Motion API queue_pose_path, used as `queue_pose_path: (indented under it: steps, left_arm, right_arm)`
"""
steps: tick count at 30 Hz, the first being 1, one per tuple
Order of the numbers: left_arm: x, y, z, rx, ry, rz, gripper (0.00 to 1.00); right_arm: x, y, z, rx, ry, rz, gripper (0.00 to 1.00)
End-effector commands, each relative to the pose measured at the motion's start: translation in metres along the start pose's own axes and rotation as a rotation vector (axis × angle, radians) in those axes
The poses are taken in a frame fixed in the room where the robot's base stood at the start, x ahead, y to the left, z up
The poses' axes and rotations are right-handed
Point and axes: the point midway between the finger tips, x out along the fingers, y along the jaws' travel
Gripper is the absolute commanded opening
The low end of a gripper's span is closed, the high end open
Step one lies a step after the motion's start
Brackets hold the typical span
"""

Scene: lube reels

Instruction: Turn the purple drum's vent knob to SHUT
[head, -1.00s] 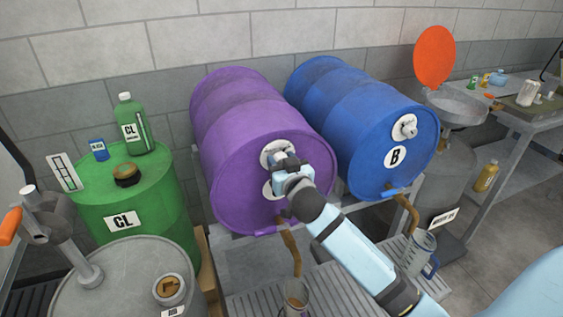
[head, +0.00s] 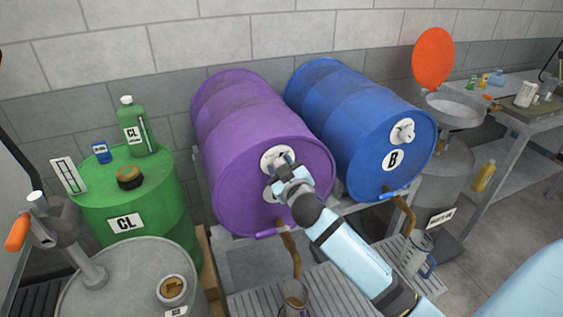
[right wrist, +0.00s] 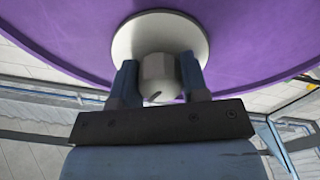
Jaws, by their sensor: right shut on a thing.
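The purple drum (head: 240,130) lies on its side on a rack in the middle of the head view, its round end facing me. Its vent knob, a grey knob (right wrist: 158,77) on a pale round plate (right wrist: 160,32), shows in the right wrist view. My right gripper (head: 282,166) is at the upper part of the drum's face. In the right wrist view its two blue fingers (right wrist: 158,84) stand either side of the knob and are shut on it. In the head view my gripper hides most of the knob, and I cannot read its setting. My left gripper is not in view.
The blue drum (head: 345,110) marked B lies to the right with its own knob (head: 403,131). A glass jug (head: 416,256) stands below it. A green CL drum (head: 160,208) and a grey drum (head: 130,285) stand at left. An orange disc (head: 433,57) is at right.

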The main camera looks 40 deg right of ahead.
Motion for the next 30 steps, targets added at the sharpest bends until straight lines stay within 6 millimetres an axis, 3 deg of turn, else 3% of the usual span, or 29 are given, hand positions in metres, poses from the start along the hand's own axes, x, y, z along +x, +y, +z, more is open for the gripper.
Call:
queue_pose_path:
  steps: [30]
  left_arm:
    - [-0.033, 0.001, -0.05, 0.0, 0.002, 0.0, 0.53]
  right_arm:
    - [0.0, 0.002, -0.002, -0.926, 0.0, -0.001, 0.17]
